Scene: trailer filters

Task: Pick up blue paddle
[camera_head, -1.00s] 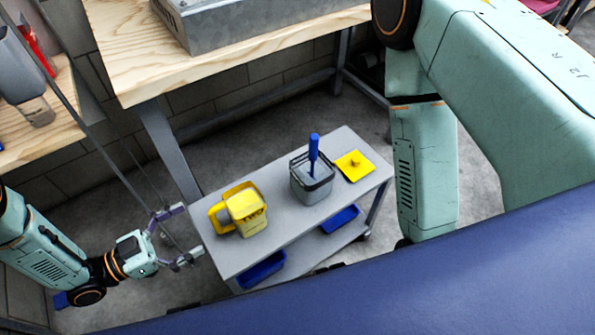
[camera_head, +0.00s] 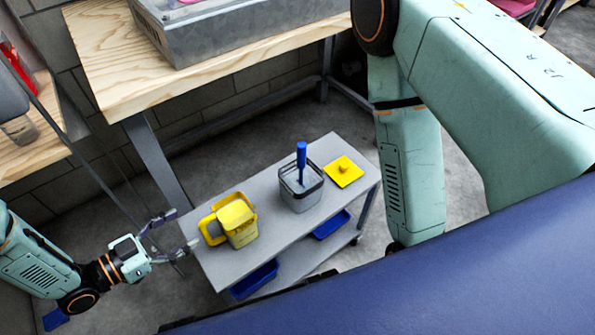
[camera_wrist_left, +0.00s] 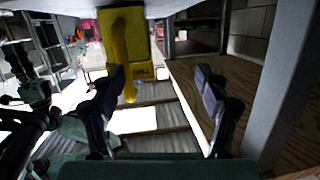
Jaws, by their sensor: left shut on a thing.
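The blue paddle (camera_head: 301,153) stands upright in a square grey bucket (camera_head: 300,200) with a dark rim, on the grey cart (camera_head: 265,235). Only the paddle's upper part shows; its lower end is hidden in the bucket. My left gripper (camera_head: 184,230) is at the cart's left end, just left of the yellow jug (camera_head: 243,236) and apart from the paddle. In the left wrist view its fingers (camera_wrist_left: 160,75) stand wide apart with nothing visibly clamped between them. The yellow jug (camera_wrist_left: 143,60) shows beyond them, its handle near the left finger. My right gripper is out of view.
A flat yellow lid (camera_head: 344,171) lies right of the bucket. Blue bins (camera_head: 255,279) sit on the cart's lower shelf. A wooden bench (camera_head: 105,75) with a grey metal box (camera_head: 210,30) stands behind. My own arm fills the right side.

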